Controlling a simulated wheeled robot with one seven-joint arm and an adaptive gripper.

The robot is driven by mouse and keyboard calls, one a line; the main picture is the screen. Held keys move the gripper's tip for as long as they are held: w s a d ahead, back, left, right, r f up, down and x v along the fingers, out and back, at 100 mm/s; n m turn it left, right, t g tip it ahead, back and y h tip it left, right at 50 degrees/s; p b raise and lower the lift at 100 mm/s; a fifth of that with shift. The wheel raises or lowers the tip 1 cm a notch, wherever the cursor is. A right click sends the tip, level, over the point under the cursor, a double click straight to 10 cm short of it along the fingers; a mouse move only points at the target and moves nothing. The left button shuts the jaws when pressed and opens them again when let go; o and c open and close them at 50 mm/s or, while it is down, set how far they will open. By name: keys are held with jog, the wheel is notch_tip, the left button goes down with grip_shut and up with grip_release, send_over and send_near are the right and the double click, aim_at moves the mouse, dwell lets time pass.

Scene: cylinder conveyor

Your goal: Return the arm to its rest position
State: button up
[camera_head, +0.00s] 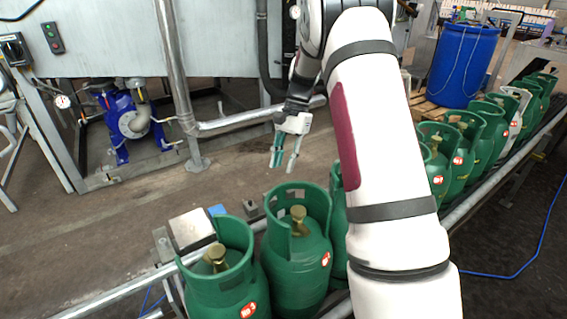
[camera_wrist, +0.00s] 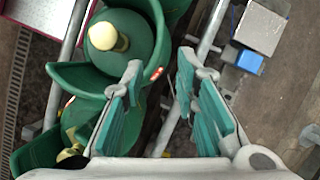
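My gripper (camera_head: 283,160) hangs above and behind the row of gas cylinders in the head view, with its fingers pointing down. In the wrist view the two fingers of my gripper (camera_wrist: 172,100) with teal pads stand apart with nothing between them. My white arm crosses the head view from the bottom right up to the top and hides part of the row. A green cylinder (camera_head: 297,250) with a brass valve stands below my gripper, apart from it. Another green cylinder (camera_head: 222,285) stands to its left at the front.
The cylinders stand on a conveyor with metal rails (camera_head: 120,290). More green cylinders (camera_head: 462,145) line it at the right. A blue barrel (camera_head: 462,65), a blue pump (camera_head: 128,125) and a grey pipe (camera_head: 175,70) stand behind. A small box (camera_head: 192,228) sits beside the conveyor. Floor beyond it is open.

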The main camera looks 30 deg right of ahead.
jog(key=s+a+r+n+t+h+p, duration=0.1)
jog(key=s+a+r+n+p, duration=0.1)
jog(key=s+a+r, duration=0.4)
jog(key=s+a+r+n+t+h+p, duration=0.15)
jog(key=s+r, duration=0.25)
jog(key=r, duration=0.4)
jog(key=s+a+r+n+p, duration=0.2)
jog(key=s+a+r+n, duration=0.1)
jog(key=s+r, duration=0.3)
jog(key=s+a+r+n+t+h+p, duration=0.1)
jog(key=s+a+r+n+p, duration=0.1)
jog(key=s, duration=0.7)
jog(key=s+a+r+n+t+p, duration=0.2)
jog(key=s+a+r+n, duration=0.1)
jog(key=s, duration=0.7)
jog(key=shift+s+a+r+n+h+p, duration=0.15)
jog(key=shift+s+a+n+h+p, duration=0.2)
jog(key=shift+n, duration=0.5)
jog(key=shift+w+d+t, duration=0.1)
jog(key=shift+t, duration=0.15)
